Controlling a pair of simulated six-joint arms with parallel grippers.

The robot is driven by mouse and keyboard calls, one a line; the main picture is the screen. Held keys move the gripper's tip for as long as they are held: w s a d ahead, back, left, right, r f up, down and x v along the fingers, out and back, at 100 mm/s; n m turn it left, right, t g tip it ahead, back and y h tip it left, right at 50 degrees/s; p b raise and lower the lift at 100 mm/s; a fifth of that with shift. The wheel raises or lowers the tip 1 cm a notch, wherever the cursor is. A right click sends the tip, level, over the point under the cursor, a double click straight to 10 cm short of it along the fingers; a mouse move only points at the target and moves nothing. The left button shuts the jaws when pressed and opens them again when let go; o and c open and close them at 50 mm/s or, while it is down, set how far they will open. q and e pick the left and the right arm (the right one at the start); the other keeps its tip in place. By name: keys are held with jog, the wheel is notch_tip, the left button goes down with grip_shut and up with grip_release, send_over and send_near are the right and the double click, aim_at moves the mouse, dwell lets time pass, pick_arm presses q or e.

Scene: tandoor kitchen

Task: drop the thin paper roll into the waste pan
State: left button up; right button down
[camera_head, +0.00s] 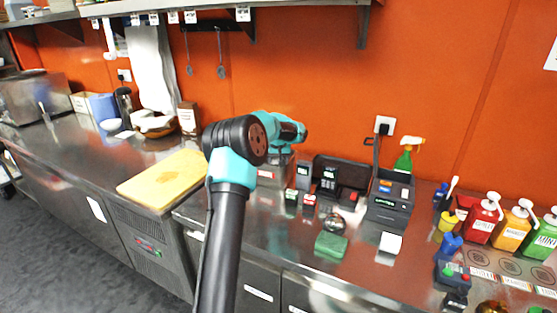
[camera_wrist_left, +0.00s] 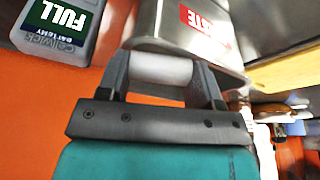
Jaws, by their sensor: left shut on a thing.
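The thin paper roll (camera_wrist_left: 161,69) is a short white cylinder between the two grey fingers of my left gripper (camera_wrist_left: 163,72) in the left wrist view. The left gripper is shut on it. The waste pan (camera_wrist_left: 178,22) is a metal container with a red label, just beyond the fingertips in that view. In the head view the left gripper (camera_head: 288,148) is at the middle, over the metal waste pan (camera_head: 271,176) on the counter, and partly covers it. The roll cannot be made out there. The right gripper is not in view.
A battery case (camera_wrist_left: 58,28) marked FULL is near the pan in the wrist view. In the head view a cutting board (camera_head: 163,179) lies left, a black printer (camera_head: 391,198) stands right, and a green sponge (camera_head: 331,245) lies in front. Sauce bottles (camera_head: 483,219) stand far right.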

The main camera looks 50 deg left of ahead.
pick_arm(q)
jog(key=shift+f, duration=0.5)
jog(key=o, duration=0.9)
jog(key=shift+f, duration=0.2)
jog(key=shift+d, duration=0.1)
jog(key=shift+r, duration=0.5)
jog(key=v, duration=1.2)
jog(key=shift+r, duration=0.5)
jog(key=shift+w, duration=0.1)
